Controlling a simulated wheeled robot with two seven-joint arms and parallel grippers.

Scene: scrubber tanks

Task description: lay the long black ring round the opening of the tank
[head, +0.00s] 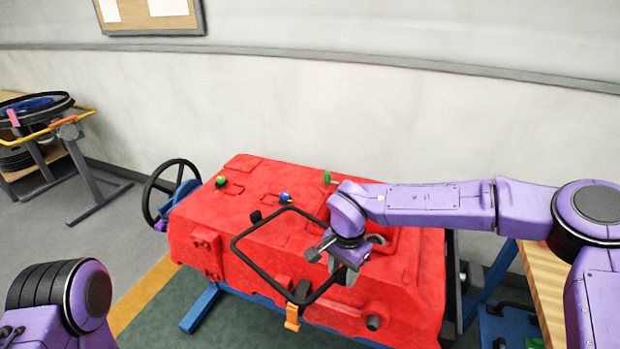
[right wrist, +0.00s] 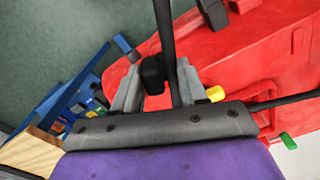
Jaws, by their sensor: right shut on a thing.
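The long black ring (head: 258,225) is a thin, roughly rectangular loop. In the head view it is held over the left and middle part of the red tank (head: 205,225), tilted. My right gripper (head: 346,268) is shut on the ring at its right end. In the right wrist view the ring's black bar (right wrist: 167,40) runs between the fingers. The ring seems to be above the tank top; I cannot tell whether any part touches it. The tank's opening is not clear; my right arm covers part of the top. My left gripper is out of view.
Green (head: 221,181) and blue (head: 285,198) fittings stand on the tank top. A black handwheel (head: 160,190) is at its left end. An orange strap (head: 292,317) hangs at the front. A wooden bench (head: 541,290) stands right; a cart (head: 55,130) stands far left.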

